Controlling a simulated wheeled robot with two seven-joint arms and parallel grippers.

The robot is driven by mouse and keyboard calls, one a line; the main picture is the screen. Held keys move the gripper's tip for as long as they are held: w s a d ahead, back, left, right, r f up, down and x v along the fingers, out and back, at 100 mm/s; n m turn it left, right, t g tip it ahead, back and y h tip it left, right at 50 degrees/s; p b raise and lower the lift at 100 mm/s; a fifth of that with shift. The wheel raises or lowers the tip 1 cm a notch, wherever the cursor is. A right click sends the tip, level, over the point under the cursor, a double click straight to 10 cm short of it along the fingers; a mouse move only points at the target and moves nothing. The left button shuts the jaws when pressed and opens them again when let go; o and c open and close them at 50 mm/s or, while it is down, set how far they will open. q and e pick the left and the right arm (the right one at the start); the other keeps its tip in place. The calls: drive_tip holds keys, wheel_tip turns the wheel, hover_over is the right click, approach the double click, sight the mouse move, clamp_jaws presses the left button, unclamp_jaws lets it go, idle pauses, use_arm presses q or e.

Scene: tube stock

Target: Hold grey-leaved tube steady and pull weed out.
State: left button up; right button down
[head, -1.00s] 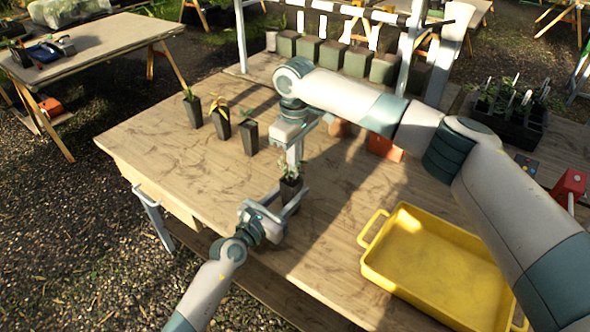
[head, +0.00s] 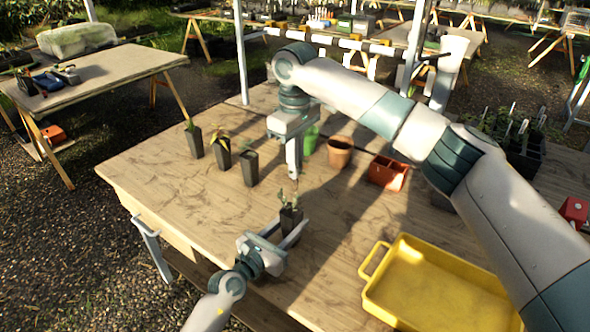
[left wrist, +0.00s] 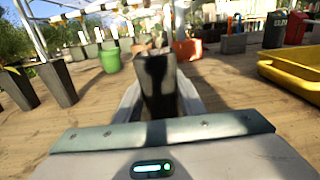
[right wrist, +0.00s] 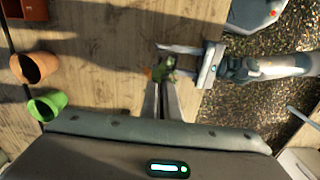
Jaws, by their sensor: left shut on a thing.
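The dark tube (head: 290,219) stands near the table's front edge, with a small leafy plant (head: 289,199) at its top. My left gripper (head: 282,231) is shut around this tube, which also shows between the fingers in the left wrist view (left wrist: 158,88). My right gripper (head: 294,178) is just above the plant, pointing down. In the right wrist view its fingertips (right wrist: 161,84) are close together, with green leaves (right wrist: 164,67) beyond them. A thin stem shows between the right fingertips and the tube; I cannot tell whether it is gripped.
Three dark planted tubes (head: 221,153) stand to the left. A green pot (head: 311,140), a terracotta pot (head: 340,152) and a red-brown container (head: 388,173) stand behind the work spot. A yellow tray (head: 435,285) lies at the right. The table between is bare.

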use_arm(q)
drive_tip(key=o, duration=1.2)
drive_tip(key=v, duration=1.2)
